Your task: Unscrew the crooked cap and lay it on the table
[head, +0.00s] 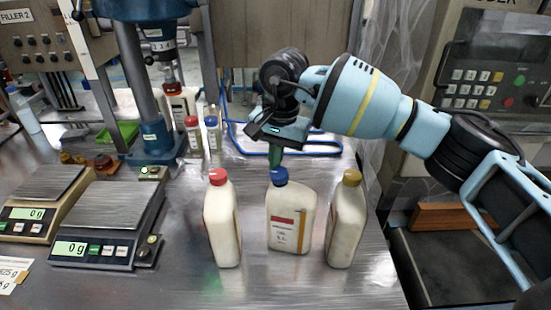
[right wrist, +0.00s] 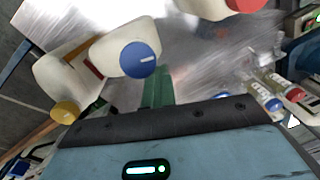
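Three white bottles stand upright in a row on the metal table (head: 170,275): one with a red cap (head: 218,177), one with a blue cap (head: 279,177) and one with a yellow cap (head: 352,177). The blue cap seems slightly tilted, but I cannot be sure which cap is crooked. My right gripper (head: 275,157) points down just above and behind the blue cap, apparently apart from it. In the right wrist view its green fingers (right wrist: 157,88) show beside the blue cap (right wrist: 138,60), with nothing seen between them; their opening is unclear. My left gripper is out of view.
Two scales (head: 110,212) reading 0 g stand at the left. Small bottles with red and blue caps (head: 211,135) stand behind, near the filler column (head: 150,110) and a blue hose (head: 320,149). The table in front of the bottles is clear.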

